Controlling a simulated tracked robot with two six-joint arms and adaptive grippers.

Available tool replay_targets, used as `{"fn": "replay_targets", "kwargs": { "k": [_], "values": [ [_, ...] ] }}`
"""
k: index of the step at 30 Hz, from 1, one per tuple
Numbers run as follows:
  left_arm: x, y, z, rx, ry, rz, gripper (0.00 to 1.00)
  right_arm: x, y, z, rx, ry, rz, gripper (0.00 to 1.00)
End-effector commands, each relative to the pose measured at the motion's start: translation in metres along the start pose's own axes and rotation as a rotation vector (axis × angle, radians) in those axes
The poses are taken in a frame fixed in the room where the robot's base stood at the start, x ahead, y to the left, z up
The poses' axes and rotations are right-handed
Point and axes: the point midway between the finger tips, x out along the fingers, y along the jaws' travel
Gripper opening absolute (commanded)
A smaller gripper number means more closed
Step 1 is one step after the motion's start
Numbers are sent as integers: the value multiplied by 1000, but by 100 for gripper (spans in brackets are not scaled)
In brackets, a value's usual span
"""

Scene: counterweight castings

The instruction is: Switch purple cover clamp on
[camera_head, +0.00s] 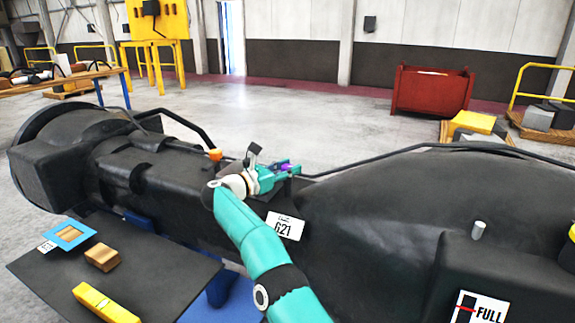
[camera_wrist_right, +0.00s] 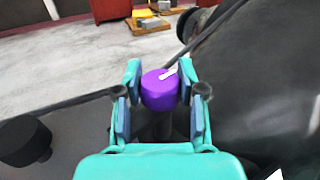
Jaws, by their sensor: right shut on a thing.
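The purple cover clamp (camera_wrist_right: 160,92) is a round purple knob with a white pointer mark on top, on a dark stem. My right gripper (camera_wrist_right: 161,95) is around it, with a finger on each side. In the head view the right gripper (camera_head: 285,169) reaches over the dark machine, and only a little of the purple clamp (camera_head: 286,167) shows between its fingers. The white pointer slants toward the upper right in the right wrist view. My left gripper is not in view.
The large black machine casting (camera_head: 375,195) fills the foreground, with a 621 plate (camera_head: 285,226) and an orange knob (camera_head: 215,154) on it. A dark pipe runs along its top. A dark table (camera_head: 150,290) with small blocks stands at lower left. A red bin (camera_head: 432,90) is behind.

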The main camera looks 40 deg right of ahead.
Motion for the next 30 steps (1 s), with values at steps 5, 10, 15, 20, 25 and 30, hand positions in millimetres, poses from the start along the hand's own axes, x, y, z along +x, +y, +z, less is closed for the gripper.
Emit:
{"fn": "replay_targets", "kwargs": {
  "k": [5, 10, 15, 20, 25, 30],
  "values": [
    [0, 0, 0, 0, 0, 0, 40, 0, 0, 4, 5, -7, 4, 5],
    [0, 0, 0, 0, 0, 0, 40, 0, 0, 3, 4, -5, 3, 58],
    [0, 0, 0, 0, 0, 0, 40, 0, 0, 2, 2, -3, 1, 66],
    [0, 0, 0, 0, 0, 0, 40, 0, 0, 1, 0, -2, 1, 66],
    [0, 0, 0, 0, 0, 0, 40, -10, 1, 0, -1, -1, 3, 66],
    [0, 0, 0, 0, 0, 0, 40, -35, 1, 1, -1, -2, 5, 66]
  ]
}}
